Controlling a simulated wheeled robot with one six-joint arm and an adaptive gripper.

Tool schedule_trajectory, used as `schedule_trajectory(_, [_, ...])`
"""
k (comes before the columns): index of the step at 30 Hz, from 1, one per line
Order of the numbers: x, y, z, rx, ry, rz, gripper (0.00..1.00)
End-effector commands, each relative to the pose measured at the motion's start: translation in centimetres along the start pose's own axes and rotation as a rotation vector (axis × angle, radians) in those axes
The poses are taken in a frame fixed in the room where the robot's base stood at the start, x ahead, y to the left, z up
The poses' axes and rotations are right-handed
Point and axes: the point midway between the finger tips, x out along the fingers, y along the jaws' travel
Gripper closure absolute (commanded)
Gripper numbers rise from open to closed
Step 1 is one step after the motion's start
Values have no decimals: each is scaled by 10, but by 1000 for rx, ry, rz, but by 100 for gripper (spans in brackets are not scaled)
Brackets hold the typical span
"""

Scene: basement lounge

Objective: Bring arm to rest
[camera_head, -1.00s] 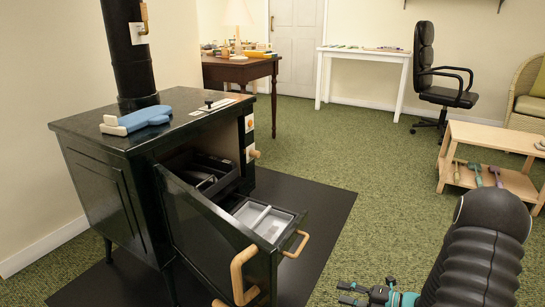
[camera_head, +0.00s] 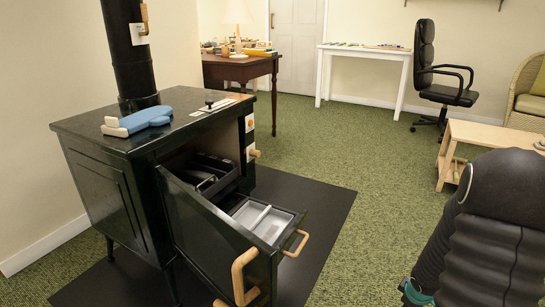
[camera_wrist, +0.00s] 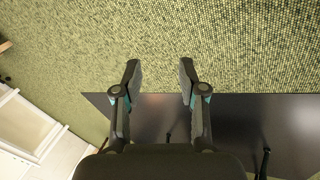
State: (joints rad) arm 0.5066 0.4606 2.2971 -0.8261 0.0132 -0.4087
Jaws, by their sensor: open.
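My gripper (camera_wrist: 159,80) shows in the wrist view with its two fingers apart and nothing between them. Green carpet lies beyond the fingertips, and the edge of a dark floor mat (camera_wrist: 255,115) lies behind the fingers. In the head view my black ribbed arm is at the lower right, and the gripper fingers are out of the picture below it. The arm is apart from the stove (camera_head: 115,180) at the left.
The stove's door and ash drawer (camera_head: 262,222) stand open over the dark mat (camera_head: 325,205). A blue object (camera_head: 138,121) lies on the stove top. A low wooden table (camera_head: 490,135) stands behind my arm. Carpet between stove and arm is clear.

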Motion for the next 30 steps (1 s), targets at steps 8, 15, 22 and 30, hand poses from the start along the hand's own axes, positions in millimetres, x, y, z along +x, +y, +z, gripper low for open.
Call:
schedule_trajectory(8, [-123, -18, 8, 443, -197, -8, 59])
schedule_trajectory(15, [-218, -58, -4, 714, -243, -57, 59])
schedule_trajectory(22, [-300, -100, -23, 860, -199, -124, 59])
schedule_trajectory(30, [-385, -133, -49, 875, -16, -162, 59])
